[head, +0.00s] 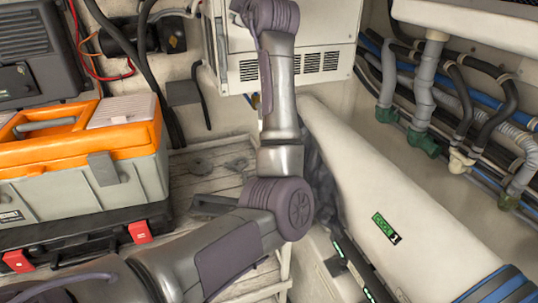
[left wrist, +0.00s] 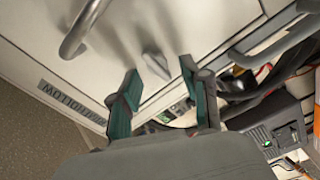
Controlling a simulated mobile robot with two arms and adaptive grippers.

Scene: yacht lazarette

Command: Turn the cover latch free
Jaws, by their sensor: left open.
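My left gripper (left wrist: 159,70) is open in the left wrist view, with teal pads on its two fingers. A small grey latch knob (left wrist: 153,58) stands out from the white cover (left wrist: 135,30) and appears between the two fingertips, near the cover's edge. I cannot tell whether the fingers touch it. In the head view my left arm reaches up to a white vented box (head: 322,45) at the top, and its gripper is out of the picture. My right gripper is in neither view.
A curved metal handle (left wrist: 82,28) and a dark label (left wrist: 70,100) are on the cover near the latch. In the head view an orange-lidded toolbox (head: 85,140) stands left on a black case (head: 90,235). A large white cylinder (head: 390,180) and hoses (head: 470,100) lie right.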

